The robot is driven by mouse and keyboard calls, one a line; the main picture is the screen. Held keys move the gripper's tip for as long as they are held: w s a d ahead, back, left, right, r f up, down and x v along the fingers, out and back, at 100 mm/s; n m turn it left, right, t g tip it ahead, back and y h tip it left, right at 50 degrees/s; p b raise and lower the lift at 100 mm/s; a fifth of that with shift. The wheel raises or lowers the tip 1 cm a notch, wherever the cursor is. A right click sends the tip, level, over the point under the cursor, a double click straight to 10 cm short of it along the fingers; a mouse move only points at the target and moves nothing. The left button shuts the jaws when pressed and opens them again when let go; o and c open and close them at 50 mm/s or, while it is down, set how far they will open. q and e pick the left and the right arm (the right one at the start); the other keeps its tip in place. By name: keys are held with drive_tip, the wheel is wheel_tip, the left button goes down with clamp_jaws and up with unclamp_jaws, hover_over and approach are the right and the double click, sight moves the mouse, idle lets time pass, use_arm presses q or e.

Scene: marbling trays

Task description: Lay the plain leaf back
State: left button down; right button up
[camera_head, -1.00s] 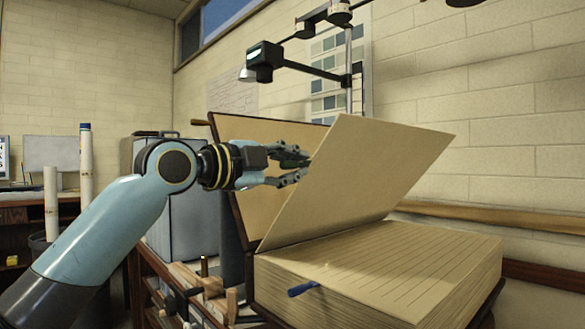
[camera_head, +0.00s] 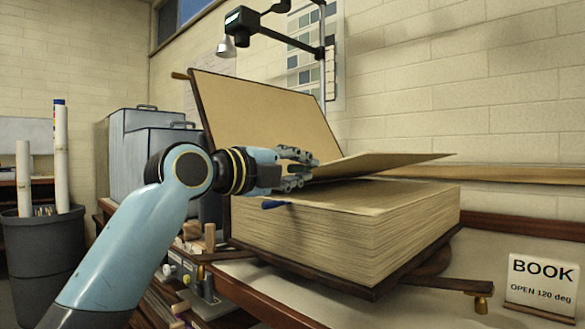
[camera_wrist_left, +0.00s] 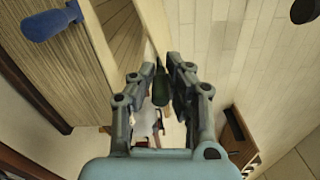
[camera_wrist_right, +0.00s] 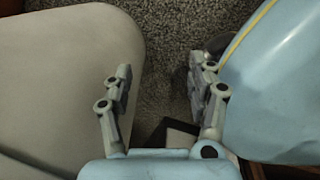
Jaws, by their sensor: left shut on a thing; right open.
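A large thick book (camera_head: 330,235) lies open on a bench, its cover (camera_head: 265,105) leaning back. The plain leaf (camera_head: 385,161) is low over the page block, slightly tilted, with a gap beneath its near part. My left gripper (camera_head: 312,163) is at the leaf's left edge. In the left wrist view its fingers (camera_wrist_left: 163,78) are shut on a dark green tab (camera_wrist_left: 160,88) beside the leaf edge. A blue tab (camera_head: 273,204) sticks out of the page block below; it also shows in the left wrist view (camera_wrist_left: 50,20). My right gripper (camera_wrist_right: 160,78) is open and empty.
A lamp arm (camera_head: 270,22) hangs above the cover. A sign (camera_head: 541,285) reading "BOOK OPEN 120 deg" stands at the right. Grey cases (camera_head: 140,150) and a bin with rolls (camera_head: 45,245) stand at the left. The bench in front of the sign is clear.

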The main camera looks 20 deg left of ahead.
use_arm(q)
drive_tip(key=shift+s+d+f+b, duration=0.15)
drive_tip(key=shift+f+b, duration=0.45)
drive_tip(key=shift+f, duration=0.85)
drive_tip(key=c, duration=1.3)
unclamp_jaws()
drive_tip(key=shift+c, duration=0.2)
drive_tip(key=shift+o, duration=0.3)
drive_tip(key=shift+s, duration=0.1)
drive_tip(key=v, duration=1.1)
drive_tip(key=shift+s+a, duration=0.2)
drive_tip(key=shift+s, duration=0.15)
